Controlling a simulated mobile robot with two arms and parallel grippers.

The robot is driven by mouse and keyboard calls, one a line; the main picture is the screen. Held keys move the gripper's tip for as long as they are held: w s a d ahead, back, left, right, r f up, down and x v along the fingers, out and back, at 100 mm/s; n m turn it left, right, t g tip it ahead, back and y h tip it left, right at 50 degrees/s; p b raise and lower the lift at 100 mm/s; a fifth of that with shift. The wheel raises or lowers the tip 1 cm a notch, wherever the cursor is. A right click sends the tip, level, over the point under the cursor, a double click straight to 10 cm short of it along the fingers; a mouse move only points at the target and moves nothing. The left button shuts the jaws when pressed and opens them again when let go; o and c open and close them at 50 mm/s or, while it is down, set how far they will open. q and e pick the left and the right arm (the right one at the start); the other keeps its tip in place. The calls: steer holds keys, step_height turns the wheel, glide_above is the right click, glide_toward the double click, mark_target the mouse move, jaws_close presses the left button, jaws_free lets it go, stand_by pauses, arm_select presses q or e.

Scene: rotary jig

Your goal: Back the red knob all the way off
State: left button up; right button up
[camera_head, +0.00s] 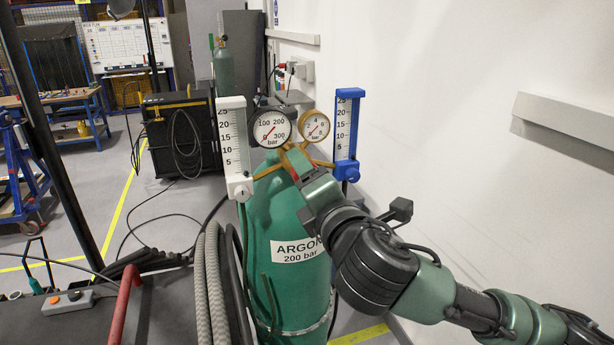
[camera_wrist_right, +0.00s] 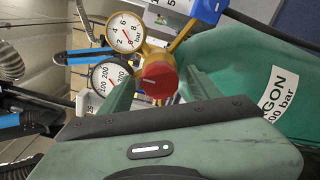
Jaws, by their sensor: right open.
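The red knob (camera_wrist_right: 158,79) sits on the front of the brass regulator (camera_wrist_right: 152,55) in the right wrist view. My right gripper (camera_wrist_right: 161,80) is open, with one green finger on each side of the knob. Whether the fingers touch it I cannot tell. In the head view my right gripper (camera_head: 297,162) reaches the regulator from the lower right and hides most of the knob. The regulator carries a larger white gauge (camera_head: 271,128) and a smaller brass-rimmed gauge (camera_head: 314,126). My left gripper is not in view.
The green argon cylinder (camera_head: 285,220) stands below the regulator. A white flowmeter (camera_head: 235,150) and a blue flowmeter (camera_head: 346,135) flank the gauges closely. Grey hoses (camera_head: 208,270) run left of the cylinder. A wall is behind on the right.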

steer(key=b+v, duration=0.3)
steer(key=v, duration=0.4)
steer(key=shift+s, duration=0.3)
steer(key=shift+d, duration=0.1)
